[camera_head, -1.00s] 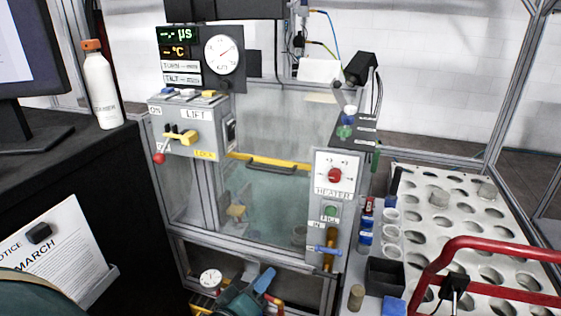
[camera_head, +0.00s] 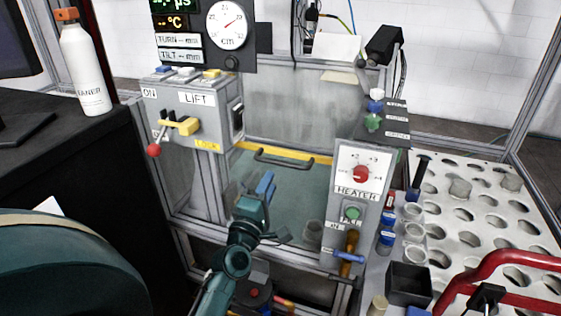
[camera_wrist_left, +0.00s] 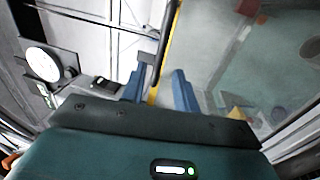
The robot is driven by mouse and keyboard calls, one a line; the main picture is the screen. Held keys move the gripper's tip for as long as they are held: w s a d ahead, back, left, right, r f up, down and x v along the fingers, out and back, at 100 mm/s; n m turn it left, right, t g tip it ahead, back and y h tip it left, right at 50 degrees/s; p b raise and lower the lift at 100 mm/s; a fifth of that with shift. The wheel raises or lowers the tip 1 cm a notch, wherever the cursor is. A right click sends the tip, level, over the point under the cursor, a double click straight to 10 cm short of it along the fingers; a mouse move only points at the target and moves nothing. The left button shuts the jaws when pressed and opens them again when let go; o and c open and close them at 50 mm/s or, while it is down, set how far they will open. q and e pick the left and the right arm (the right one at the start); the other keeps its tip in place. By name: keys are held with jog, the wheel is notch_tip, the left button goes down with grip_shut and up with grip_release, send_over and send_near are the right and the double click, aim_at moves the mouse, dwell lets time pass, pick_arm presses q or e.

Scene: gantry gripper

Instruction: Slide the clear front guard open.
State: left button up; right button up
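The clear front guard (camera_head: 302,195) is a see-through pane with a yellow top edge and a dark bar handle (camera_head: 285,163) just under that edge. It stands between the lift box and the heater box. My left gripper (camera_head: 265,184) is in front of the pane, a little below the handle and apart from it. In the left wrist view, its two blue fingers (camera_wrist_left: 160,88) are spread. The yellow edge and the dark handle (camera_wrist_left: 149,65) show beyond and between them. My right gripper is in no view.
The lift box (camera_head: 190,115) with a red-knobbed lever is at the left, and the heater box (camera_head: 357,195) is at the right. A white perforated table (camera_head: 480,235) and red tubing (camera_head: 500,262) are further right. A bottle (camera_head: 85,65) stands on the black bench.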

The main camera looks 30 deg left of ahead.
aim_at(280, 161)
pick_arm(q)
jog(key=x, duration=0.8)
jog(key=shift+w+b, duration=0.3)
grip_shut()
